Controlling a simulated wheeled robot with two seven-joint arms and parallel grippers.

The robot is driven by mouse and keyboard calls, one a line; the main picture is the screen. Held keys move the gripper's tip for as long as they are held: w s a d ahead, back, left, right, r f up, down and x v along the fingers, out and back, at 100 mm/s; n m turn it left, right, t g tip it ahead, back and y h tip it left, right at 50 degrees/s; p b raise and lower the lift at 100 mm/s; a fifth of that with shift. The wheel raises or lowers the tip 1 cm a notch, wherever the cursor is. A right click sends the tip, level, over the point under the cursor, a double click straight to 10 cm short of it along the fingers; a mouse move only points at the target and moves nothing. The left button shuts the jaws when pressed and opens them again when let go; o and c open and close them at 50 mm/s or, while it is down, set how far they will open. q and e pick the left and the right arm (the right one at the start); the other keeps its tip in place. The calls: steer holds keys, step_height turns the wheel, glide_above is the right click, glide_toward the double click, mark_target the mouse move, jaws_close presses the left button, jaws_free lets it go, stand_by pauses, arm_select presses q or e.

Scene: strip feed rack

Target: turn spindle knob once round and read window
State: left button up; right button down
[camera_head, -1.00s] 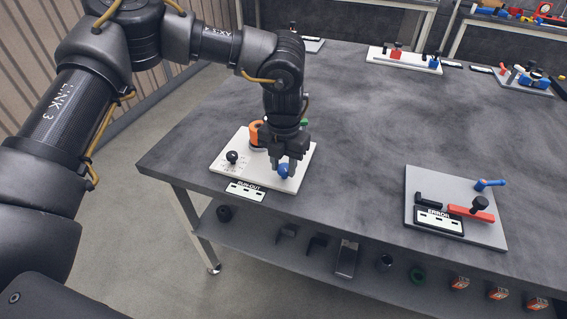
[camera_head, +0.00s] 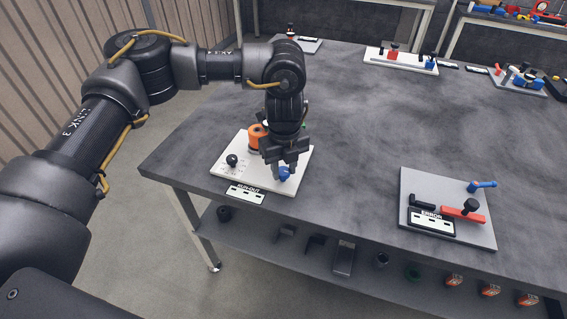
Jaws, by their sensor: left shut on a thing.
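My left gripper (camera_head: 284,169) points straight down over a white base plate (camera_head: 222,166) at the table's near left corner. It is shut on a blue knob (camera_head: 284,175), whose top is partly hidden by the fingers. An orange cylinder (camera_head: 254,134) stands on the same plate behind and left of the gripper, partly covered by it. A black ball-topped knob (camera_head: 232,160) stands at the plate's left. A white window label reading RUN-OUT (camera_head: 246,194) sits at the plate's front edge. My right gripper is not in view.
A grey plate with a red lever (camera_head: 463,214), a blue handle (camera_head: 483,185) and an ERROR label (camera_head: 432,221) stands to the right. More fixtures stand along the far edge. The table's middle is clear. A lower shelf (camera_head: 310,256) holds small parts.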

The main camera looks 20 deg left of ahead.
arm_select(q)
steer(key=n+p, duration=0.2)
steer(key=shift+w+r+n, duration=0.1)
steer(key=shift+r+n, duration=0.15)
steer(key=shift+n, duration=0.15)
steer(key=shift+d+n+p, duration=0.1)
steer(key=shift+n+p, duration=0.3)
steer(key=shift+p, duration=0.05)
steer(key=n+p, duration=0.5)
steer(key=shift+w, duration=0.15)
steer(key=n+p, duration=0.3)
steer(key=shift+w+f+n, duration=0.1)
steer(key=shift+n, duration=0.3)
steer(key=shift+p, duration=0.3)
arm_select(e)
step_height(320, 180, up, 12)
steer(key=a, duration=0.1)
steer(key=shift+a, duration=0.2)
arm_select(q)
steer(key=shift+f, duration=0.1)
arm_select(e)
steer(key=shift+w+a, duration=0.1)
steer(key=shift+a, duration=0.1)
arm_select(q)
steer(key=o, duration=1)
steer(key=shift+c, duration=0.2)
